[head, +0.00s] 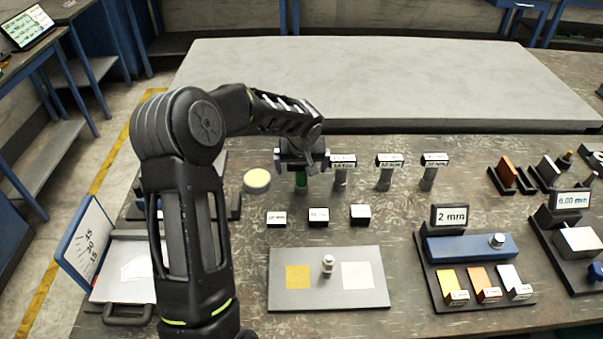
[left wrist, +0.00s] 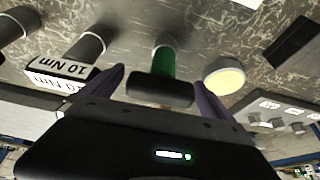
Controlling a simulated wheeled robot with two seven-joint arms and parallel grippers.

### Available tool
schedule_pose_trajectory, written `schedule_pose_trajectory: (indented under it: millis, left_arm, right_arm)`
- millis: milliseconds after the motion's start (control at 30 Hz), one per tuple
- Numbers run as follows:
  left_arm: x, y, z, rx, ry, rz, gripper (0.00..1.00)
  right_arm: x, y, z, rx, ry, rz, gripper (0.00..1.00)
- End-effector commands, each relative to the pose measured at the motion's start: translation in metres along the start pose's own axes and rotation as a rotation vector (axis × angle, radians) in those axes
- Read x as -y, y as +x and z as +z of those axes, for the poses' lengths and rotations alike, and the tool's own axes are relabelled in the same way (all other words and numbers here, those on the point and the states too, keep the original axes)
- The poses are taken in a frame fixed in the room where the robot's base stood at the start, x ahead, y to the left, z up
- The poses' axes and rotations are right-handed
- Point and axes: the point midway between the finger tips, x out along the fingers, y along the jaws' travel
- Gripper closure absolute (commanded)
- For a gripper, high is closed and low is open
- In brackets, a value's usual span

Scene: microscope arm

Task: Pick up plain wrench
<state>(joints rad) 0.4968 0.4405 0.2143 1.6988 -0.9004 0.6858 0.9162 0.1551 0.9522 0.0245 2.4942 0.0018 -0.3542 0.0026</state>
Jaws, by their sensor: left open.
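A tool with a green shaft (head: 301,181) and a plain black head, with no label that I can see, stands upright at the left end of a row; I take it as the plain wrench. In the left wrist view its green shaft (left wrist: 163,62) and black head (left wrist: 160,90) lie between the two fingers. My left gripper (head: 303,158) is open around the head, with gaps visible on both sides. In the head view the gripper hides most of the head. My right gripper is not in view.
Labelled grey tools (head: 384,178) stand close to the right of the green one. A round pale-yellow-topped piece (head: 257,181) stands close to its left. Small labelled blocks (head: 318,217) and a grey plate (head: 330,303) lie in front. A raised grey slab (head: 390,80) is behind.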

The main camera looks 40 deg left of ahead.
Motion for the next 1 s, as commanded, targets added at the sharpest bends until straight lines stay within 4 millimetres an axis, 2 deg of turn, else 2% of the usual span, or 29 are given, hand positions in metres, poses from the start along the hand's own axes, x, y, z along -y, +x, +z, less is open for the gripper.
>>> schedule_pose_trajectory:
  millis: [67, 1000]
  left_arm:
    - [0.0001, -0.0001, 0.0, 0.0, 0.0, 0.0, 0.04]
    - [0.0, -0.0001, 0.0, 0.0, 0.0, 0.0, 0.81]
  right_arm:
    - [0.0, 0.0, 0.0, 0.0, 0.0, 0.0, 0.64]
    - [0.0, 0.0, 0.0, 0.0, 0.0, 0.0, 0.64]
